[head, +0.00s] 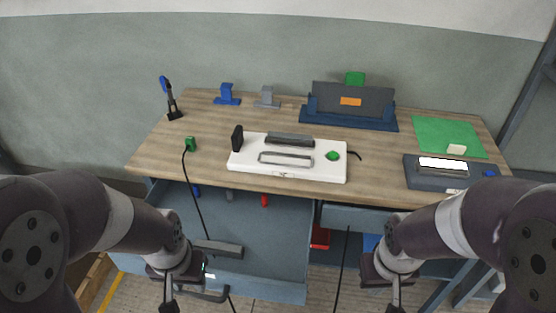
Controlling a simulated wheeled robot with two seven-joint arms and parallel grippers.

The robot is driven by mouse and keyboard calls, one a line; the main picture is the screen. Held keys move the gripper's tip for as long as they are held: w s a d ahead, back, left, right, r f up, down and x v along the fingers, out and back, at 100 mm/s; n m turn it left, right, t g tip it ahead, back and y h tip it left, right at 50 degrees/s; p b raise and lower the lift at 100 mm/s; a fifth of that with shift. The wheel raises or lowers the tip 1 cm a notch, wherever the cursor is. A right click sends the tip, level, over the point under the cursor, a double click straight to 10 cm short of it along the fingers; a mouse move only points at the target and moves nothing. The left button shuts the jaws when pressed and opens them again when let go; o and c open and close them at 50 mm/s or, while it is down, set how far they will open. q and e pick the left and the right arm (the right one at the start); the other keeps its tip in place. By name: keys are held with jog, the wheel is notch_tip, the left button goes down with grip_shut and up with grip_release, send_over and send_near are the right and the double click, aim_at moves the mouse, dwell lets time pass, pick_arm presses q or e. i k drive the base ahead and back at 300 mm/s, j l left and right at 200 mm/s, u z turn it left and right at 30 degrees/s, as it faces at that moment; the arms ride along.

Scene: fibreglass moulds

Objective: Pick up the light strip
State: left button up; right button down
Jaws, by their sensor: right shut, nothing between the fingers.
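A bright white strip (443,165), which looks like the light strip, lies on top of a dark grey box (421,182) at the right of the table. My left gripper (170,295) is low at the left, in front of the open drawer and close to its handle. I cannot tell whether its fingers are apart or touch the handle. My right gripper (396,293) is shut and empty, in front of the table and well below the strip. Both grippers are apart from the strip.
A white panel with a green button (289,174) is mid-table. A dark blue holder (347,122) stands behind. A green mat (432,129) is at the right.

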aim_at(221, 249)
jog(key=z, duration=0.45)
jog(key=j+z, duration=0.1)
jog(key=z, duration=0.35)
jog(key=j+z, duration=0.1)
jog(key=z, duration=0.85)
jog(key=k+j+z, duration=0.2)
jog(key=j+z, duration=0.2)
jog(key=k+j+z, duration=0.2)
jog(key=z, duration=0.2)
jog(key=k+j+z, duration=0.5)
jog(key=z, duration=0.25)
jog(key=k+j, duration=0.15)
jog(key=k, duration=0.4)
jog(key=k+j+z, duration=0.1)
jog(key=k, duration=0.45)
